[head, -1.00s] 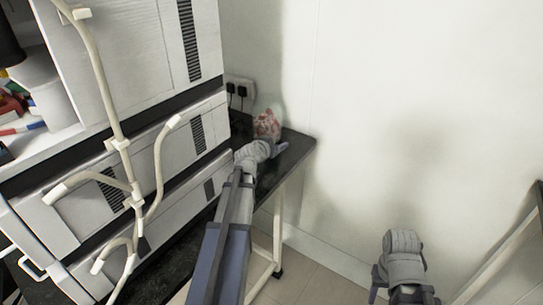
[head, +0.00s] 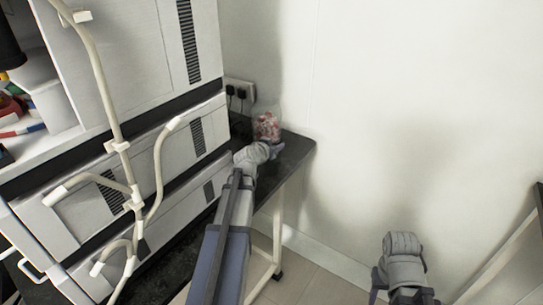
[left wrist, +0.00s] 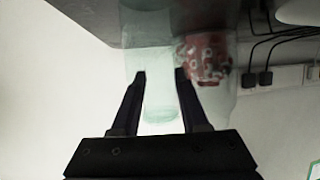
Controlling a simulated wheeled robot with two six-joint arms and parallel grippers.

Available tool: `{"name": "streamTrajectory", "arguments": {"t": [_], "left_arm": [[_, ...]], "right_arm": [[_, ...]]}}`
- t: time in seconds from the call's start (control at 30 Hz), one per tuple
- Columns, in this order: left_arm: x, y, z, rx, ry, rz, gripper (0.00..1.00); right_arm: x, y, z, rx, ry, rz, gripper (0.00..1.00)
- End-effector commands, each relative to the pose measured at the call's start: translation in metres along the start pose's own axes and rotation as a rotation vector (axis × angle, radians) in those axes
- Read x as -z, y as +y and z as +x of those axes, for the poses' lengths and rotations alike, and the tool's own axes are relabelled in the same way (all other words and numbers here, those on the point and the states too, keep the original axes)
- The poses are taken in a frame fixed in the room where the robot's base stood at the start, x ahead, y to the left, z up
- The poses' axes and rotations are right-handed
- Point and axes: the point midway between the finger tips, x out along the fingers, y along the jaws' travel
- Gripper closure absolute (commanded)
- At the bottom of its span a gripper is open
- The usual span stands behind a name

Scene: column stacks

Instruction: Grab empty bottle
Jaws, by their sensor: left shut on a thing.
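A clear, pale green empty bottle (left wrist: 161,100) stands between the fingers of my left gripper (left wrist: 160,76) in the left wrist view, which shows the scene upside down. The left gripper is shut on it. In the head view my left gripper (head: 275,150) is at the far end of the black table. The empty bottle cannot be made out there. A clear jar with red and white contents (head: 267,127) stands just behind the gripper; it also shows beside the right finger in the left wrist view (left wrist: 206,58). My right gripper's fingers cannot be seen.
Stacked white instrument units (head: 190,140) with pale tubes stand on the black table (head: 293,152) to the left of my left arm. A wall socket with black plugs (head: 240,90) is behind. The white wall is close beyond the table's end.

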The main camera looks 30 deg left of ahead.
Motion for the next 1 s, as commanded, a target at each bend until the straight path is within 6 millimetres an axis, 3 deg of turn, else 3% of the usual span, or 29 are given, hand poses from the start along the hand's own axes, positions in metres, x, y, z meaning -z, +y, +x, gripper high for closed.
{"name": "streamTrajectory", "arguments": {"t": [0.33,0.83,1.0], "left_arm": [[0.007,0.006,-0.006,-0.005,-0.007,0.002,1.0],[0.071,0.004,-0.031,-0.002,-0.003,0.001,1.0],[0.059,0.046,-0.037,-0.006,-0.004,0.005,1.0]], "right_arm": [[-0.001,0.001,-0.01,0.0,0.0,0.0,0.5],[-0.005,0.007,-0.078,0.0,0.0,0.0,0.5],[-0.004,0.007,-0.069,0.0,0.0,0.0,0.5]]}}
